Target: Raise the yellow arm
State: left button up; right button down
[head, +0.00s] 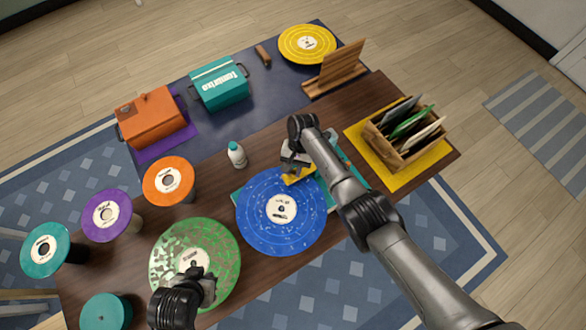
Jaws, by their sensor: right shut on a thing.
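The yellow arm (296,180) shows as a short yellow piece over the upper right edge of the blue record (262,222). The blue record lies on a teal player (238,198), whose edges show around it. My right gripper (296,168) is at the yellow arm and shut on it; the gripper and my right arm hide much of it. I cannot tell how high the yellow arm stands above the record. My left gripper (207,287) is over the lower part of a green speckled record (190,245), and its fingers are too dark to read.
A white bottle (237,155) stands left of the player. Orange (168,180), purple (112,214) and teal (46,248) records stand at the left. A wooden record crate (395,145) on a yellow mat (428,171) is at the right. Orange (150,120) and teal (219,86) cases lie behind.

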jog(key=shift+w+d+r+g+y+b, duration=0.35)
jog(key=shift+d+r+g+y, duration=0.3)
jog(key=shift+y, duration=0.35)
jog(key=shift+w+d+r+n+g+y+b, duration=0.25)
jog(key=shift+d+r+g+y+b, duration=0.25)
jog(key=shift+y+b, duration=0.25)
jog(key=shift+w+d+r+n+g+y+b, duration=0.3)
jog(key=shift+d+r+y+b, duration=0.2)
jog(key=shift+y+b, duration=0.25)
jog(key=c, duration=1)
grip_release()
jog(key=shift+c, duration=0.2)
jog(key=shift+r, duration=0.1)
